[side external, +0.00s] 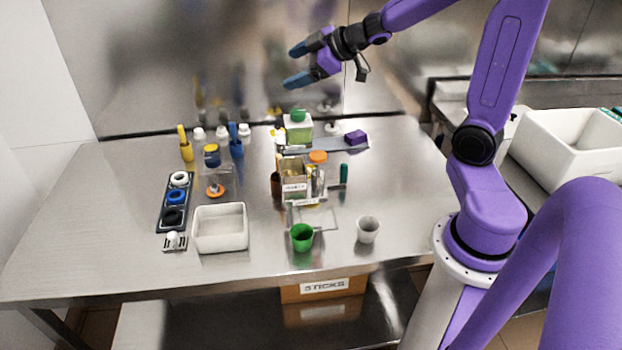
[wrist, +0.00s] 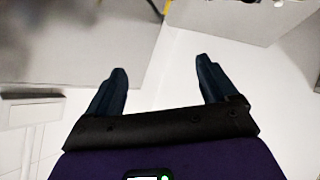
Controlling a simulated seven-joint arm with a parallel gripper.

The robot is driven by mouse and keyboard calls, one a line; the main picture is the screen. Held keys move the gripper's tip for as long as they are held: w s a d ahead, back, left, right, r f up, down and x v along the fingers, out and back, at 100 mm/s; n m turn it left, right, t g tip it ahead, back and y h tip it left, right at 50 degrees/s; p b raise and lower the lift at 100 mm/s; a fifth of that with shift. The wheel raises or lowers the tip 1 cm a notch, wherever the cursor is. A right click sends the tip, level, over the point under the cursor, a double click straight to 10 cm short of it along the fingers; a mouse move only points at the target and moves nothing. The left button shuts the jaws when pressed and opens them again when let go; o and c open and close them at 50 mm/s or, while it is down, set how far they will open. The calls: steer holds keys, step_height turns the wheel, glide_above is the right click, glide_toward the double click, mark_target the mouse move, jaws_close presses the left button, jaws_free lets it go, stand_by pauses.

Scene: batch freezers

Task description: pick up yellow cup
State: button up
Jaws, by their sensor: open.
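I cannot make out a yellow cup in either view. A green cup (side external: 302,237) stands upright near the front edge of the steel table (side external: 110,255). A pale grey-white cup (side external: 368,230) stands upright to its right. My gripper (side external: 292,66) is open and empty, high above the back of the table and well apart from both cups. In the wrist view its two dark blue fingers (wrist: 160,66) are spread, with nothing between them.
A white tray (side external: 220,246), a dark rack (side external: 164,222) with rings, yellow (side external: 186,150) and blue (side external: 236,148) upright tools and a green-topped bottle (side external: 298,130) stand on the table. A cluttered holder (side external: 292,172) is mid-table. The table's left and right sides are clear.

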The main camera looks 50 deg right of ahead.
steer(key=s+d+f+g+y, duration=0.1)
steer(key=s+d+f+y, duration=0.2)
steer(key=s+d, duration=0.35)
steer(key=s+d+f+g+y, duration=0.2)
steer(key=s+d+y, duration=0.2)
steer(key=s+d, duration=0.25)
step_height(320, 180, down, 18)
steer(key=shift+h, duration=0.3)
steer(key=x, duration=1.1)
steer(key=shift+w+a+r, duration=0.25)
steer(key=shift+r, duration=0.05)
steer(key=shift+x, duration=3)
steer(key=shift+d, duration=0.1)
steer(key=c, duration=1.1)
